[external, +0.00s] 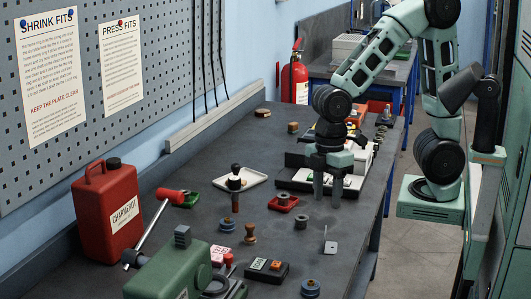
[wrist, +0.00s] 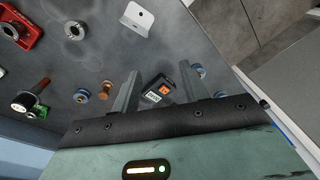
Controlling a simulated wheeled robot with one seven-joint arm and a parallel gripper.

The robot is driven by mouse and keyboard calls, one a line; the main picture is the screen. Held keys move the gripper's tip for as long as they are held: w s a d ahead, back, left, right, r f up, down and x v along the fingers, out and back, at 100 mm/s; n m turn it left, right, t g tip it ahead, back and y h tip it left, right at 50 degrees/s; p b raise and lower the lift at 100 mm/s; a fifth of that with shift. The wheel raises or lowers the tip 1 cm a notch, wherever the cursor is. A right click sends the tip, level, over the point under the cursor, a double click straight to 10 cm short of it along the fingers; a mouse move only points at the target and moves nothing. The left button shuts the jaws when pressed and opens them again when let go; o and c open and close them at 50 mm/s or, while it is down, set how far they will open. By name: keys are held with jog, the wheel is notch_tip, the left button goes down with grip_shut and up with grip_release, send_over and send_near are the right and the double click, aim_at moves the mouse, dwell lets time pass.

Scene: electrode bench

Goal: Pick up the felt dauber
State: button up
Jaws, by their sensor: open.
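A dark-capped upright piece with a brown cylindrical lower part (external: 235,202) stands mid-bench, and a small wooden turned piece (external: 250,234) stands nearer the camera. Either could be the felt dauber; I cannot tell which for certain. In the wrist view the dark-capped piece (wrist: 22,103) lies at the far left and the wooden piece (wrist: 106,90) is left of the fingers. My gripper (external: 327,191) points down over the right part of the bench, apart from both.
A red can (external: 107,210) and green machine (external: 178,272) stand at left. Bare bench surrounds the bracket.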

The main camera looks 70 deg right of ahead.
jog(key=w+r+n+p, duration=0.2)
jog(key=w+r+n, duration=0.15)
jog(key=w, duration=0.65)
jog(key=n+p, duration=0.1)
jog(key=n, duration=0.4)
send_near(250, 224)
notch_tip(250, 224, down, 5)
jog(key=shift+w+a+f+p, duration=0.1)
jog(key=shift+a+f+p, duration=0.1)
jog(key=shift+p, duration=0.9)
jog(key=shift+a+f+p, duration=0.2)
jog(key=shift+f+p, duration=0.7)
jog(key=shift+f, duration=1.7)
grip_shut()
